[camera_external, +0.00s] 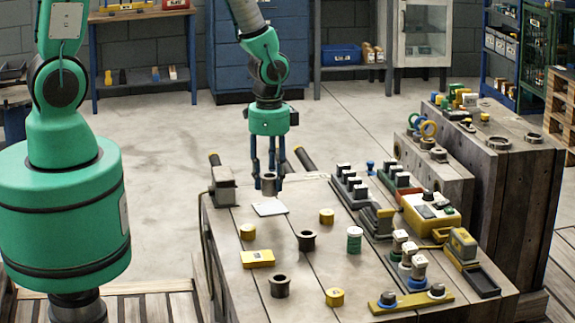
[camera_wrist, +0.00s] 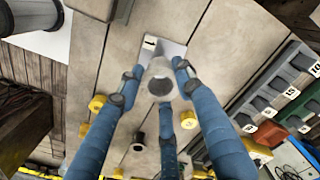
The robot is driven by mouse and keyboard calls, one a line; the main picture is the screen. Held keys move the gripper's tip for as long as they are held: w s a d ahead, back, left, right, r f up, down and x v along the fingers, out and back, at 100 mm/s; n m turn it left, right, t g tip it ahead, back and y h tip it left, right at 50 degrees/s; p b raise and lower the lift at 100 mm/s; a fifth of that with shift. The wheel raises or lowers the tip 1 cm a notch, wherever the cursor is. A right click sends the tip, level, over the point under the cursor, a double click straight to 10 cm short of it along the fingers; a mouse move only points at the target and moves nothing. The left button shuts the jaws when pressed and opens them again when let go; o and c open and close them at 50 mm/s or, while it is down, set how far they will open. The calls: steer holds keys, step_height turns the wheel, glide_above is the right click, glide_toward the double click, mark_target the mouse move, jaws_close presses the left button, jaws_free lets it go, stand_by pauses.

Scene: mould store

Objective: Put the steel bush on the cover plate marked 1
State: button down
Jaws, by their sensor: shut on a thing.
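My gripper (camera_external: 268,172) has blue fingers and is shut on a grey steel bush (camera_external: 269,186), held upright by its sides. In the wrist view the bush (camera_wrist: 161,82) sits between the fingers of my gripper (camera_wrist: 158,88). The pale cover plate (camera_external: 270,208) lies flat on the wooden bench just below the bush. In the wrist view the plate (camera_wrist: 174,49) shows partly behind the bush, with a dark mark at its upper left that looks like a 1. The bush appears to be a little above the plate; the exact gap is hard to tell.
Dark flanged bushes (camera_external: 306,240) and yellow round pieces (camera_external: 327,216) stand on the bench. A yellow block (camera_external: 257,258) lies at the front left and a green-and-white cylinder (camera_external: 354,240) stands right of centre. Dark blocks in rows (camera_external: 350,186) crowd the right side.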

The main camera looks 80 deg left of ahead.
steer(key=shift+f+b, duration=0.45)
steer(key=shift+f, duration=1.3)
steer(key=shift+f, duration=0.15)
steer(key=c, duration=1.2)
jaws_free()
step_height(320, 180, up, 12)
steer(key=shift+r+p, duration=0.2)
steer(key=shift+p, duration=1)
